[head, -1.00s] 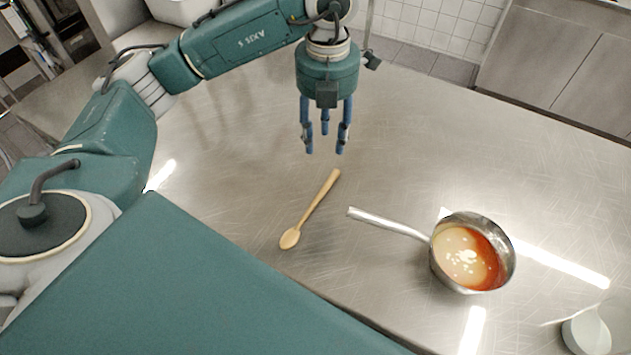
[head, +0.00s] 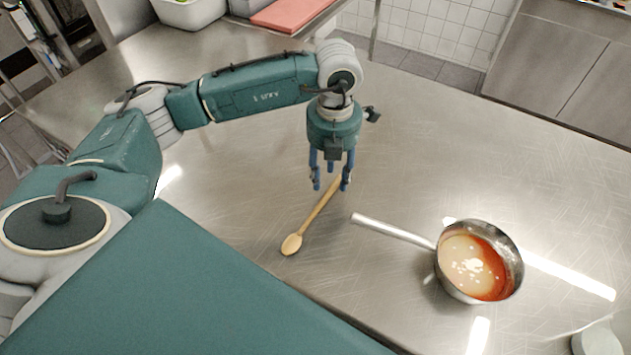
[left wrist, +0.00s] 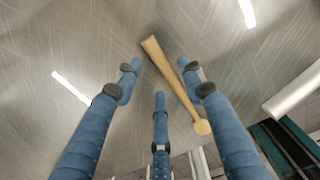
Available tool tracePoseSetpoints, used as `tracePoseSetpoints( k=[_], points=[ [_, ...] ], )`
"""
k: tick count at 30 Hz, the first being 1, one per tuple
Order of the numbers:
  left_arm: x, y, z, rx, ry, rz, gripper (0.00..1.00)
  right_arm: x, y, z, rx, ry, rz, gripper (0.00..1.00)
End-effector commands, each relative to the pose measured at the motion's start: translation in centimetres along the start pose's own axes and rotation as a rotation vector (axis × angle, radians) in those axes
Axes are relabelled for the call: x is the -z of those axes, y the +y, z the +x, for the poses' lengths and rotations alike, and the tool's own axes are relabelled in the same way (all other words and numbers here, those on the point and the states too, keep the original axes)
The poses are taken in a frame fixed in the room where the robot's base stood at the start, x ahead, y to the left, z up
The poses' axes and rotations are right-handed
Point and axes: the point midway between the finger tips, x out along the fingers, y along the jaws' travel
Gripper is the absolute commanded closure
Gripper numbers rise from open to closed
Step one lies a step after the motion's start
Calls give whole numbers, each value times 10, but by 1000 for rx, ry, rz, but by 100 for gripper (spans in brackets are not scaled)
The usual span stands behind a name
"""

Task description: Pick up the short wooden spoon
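The short wooden spoon (head: 315,218) lies flat on the steel table, its bowl toward the front and its handle end toward my left gripper. My left gripper (head: 331,184) points down over the handle end, with its blue fingers spread and nothing between them. In the left wrist view the spoon (left wrist: 174,75) lies past the fingertips, between the middle finger and the right finger of the open gripper (left wrist: 160,88). I cannot tell the exact height of the fingertips above the table. My right gripper does not show.
A steel saucepan (head: 437,251) with orange-and-cream soup stands right of the spoon, its handle reaching toward it. A white cup-like object (head: 597,341) is at the lower right corner. A red board (head: 290,14) and a white bin (head: 190,12) are at the back. The table (head: 420,130) behind the pan is clear.

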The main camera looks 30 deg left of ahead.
Motion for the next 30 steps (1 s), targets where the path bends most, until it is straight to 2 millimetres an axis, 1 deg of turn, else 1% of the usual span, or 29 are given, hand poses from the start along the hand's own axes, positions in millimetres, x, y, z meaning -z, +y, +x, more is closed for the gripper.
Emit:
tracePoseSetpoints(
  k=[1,4,8,28,29,30],
  points=[
    [-1,-1,4,0,5,-1,60,0,0,-10,0,-2,0,69],
    [-1,-1,20,0,3,0,60,-2,0,-13,0,-4,0,69],
    [-2,-1,29,2,0,0,60,-2,0,-14,0,-4,0,69],
    [-2,-1,33,2,-2,0,60,-2,-1,-8,1,-4,0,69],
    [-2,-1,32,2,-2,0,64,-2,-1,-8,1,-4,-1,69],
    [-2,-1,32,2,-2,0,72,-2,-1,-9,1,-4,-1,69]
  ],
)
